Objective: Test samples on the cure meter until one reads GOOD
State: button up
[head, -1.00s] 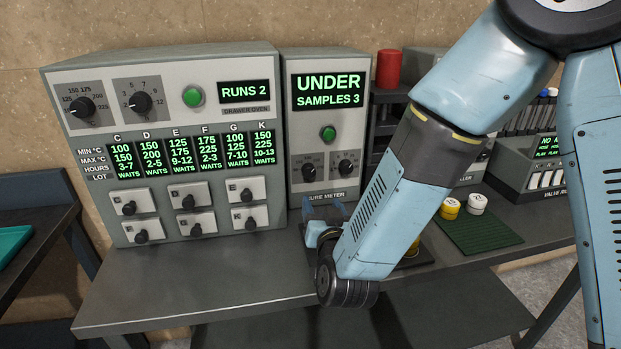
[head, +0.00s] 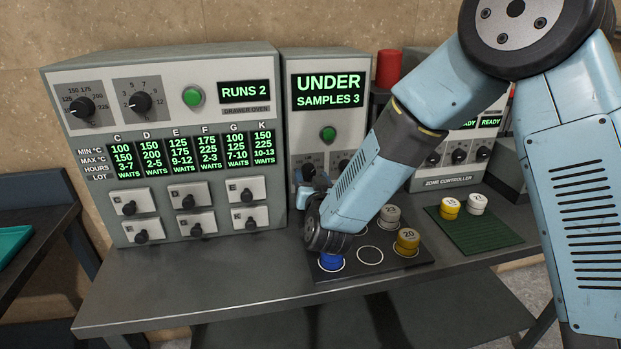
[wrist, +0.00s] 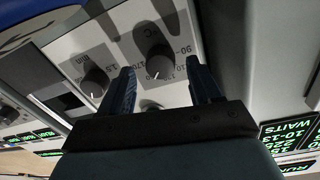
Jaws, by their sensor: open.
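The cure meter (head: 327,75) stands at the back of the bench, and its display reads UNDER and SAMPLES 3. It has a green button (head: 328,134) and dials below. My gripper (wrist: 158,88) is open at the meter's front in the wrist view, its two fingers on either side of a black dial (wrist: 152,50) marked °C. Contact with the dial cannot be told. A second dial (wrist: 95,82), marked MIN, is to its left. In the head view my wrist hides the gripper's tips. A dark mat (head: 415,258) holds a blue sample (head: 331,261), a yellow one (head: 407,241) and a grey one (head: 389,215).
A drawer oven (head: 165,150) showing RUNS 2 stands left of the meter. A green mat (head: 490,240) with yellow (head: 450,207) and white (head: 477,204) weights lies on the right. A zone controller (head: 458,165) is behind it. The bench front is clear.

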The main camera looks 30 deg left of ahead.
jog(key=shift+w+a, duration=0.3)
jog(key=shift+w, duration=0.15)
jog(key=shift+c, duration=0.4)
jog(key=c, duration=1)
jog(key=shift+o, duration=0.2)
jog(key=shift+m, duration=0.4)
jog(key=m, duration=0.3)
jog(key=shift+m, duration=0.3)
jog(key=shift+m+g, duration=0.3)
jog(key=shift+m, duration=1.9)
jog(key=shift+d+f, duration=0.1)
